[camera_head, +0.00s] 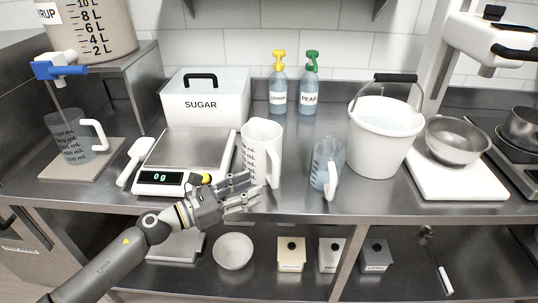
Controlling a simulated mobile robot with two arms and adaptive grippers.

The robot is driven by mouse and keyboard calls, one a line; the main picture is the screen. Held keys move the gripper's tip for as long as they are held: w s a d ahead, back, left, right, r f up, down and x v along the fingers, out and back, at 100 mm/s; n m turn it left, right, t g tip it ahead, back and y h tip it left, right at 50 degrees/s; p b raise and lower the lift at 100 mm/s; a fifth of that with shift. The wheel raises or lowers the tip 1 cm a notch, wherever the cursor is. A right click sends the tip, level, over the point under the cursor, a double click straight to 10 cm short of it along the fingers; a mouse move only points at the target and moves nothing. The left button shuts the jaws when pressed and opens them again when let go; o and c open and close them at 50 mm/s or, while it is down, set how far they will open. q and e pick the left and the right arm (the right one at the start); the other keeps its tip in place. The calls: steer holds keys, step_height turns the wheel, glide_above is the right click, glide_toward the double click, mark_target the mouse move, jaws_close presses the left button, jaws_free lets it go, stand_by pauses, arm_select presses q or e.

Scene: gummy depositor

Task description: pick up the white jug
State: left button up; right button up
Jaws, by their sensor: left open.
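The white jug (258,143) stands upright on the steel counter, just right of the scale. It has dark volume marks on its front and a white handle on its lower right side. My left gripper (252,188) is open, in front of and slightly below the jug near the counter's front edge. Its fingers point right, and nothing shows between them. Whether a finger touches the jug cannot be told. My right gripper is not in view.
A scale (186,153) reading 0 g and a white scoop (136,160) are left of the jug. The sugar box (206,105) and two pump bottles (279,92) are behind. A shelf below holds a bowl (233,251).

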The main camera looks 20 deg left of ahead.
mark_target(277, 174)
arm_select(q)
steer(key=x, duration=0.3)
steer(key=shift+r+p, duration=0.1)
steer(key=shift+p, duration=0.3)
steer(key=shift+w+d, duration=0.15)
steer(key=shift+w, duration=0.1)
steer(key=shift+w+d+r+p, duration=0.15)
steer(key=shift+w+d+p, duration=0.05)
steer(key=shift+p, duration=0.15)
steer(key=shift+w+d+r+p, duration=0.5)
steer(key=shift+w+d+p, duration=0.25)
steer(key=shift+w+p, duration=0.15)
steer(key=shift+w+d+f, duration=0.3)
steer(key=shift+w+d, duration=0.35)
steer(key=shift+w, duration=0.05)
steer(key=shift+w+d+f, duration=0.1)
steer(key=shift+w, duration=0.05)
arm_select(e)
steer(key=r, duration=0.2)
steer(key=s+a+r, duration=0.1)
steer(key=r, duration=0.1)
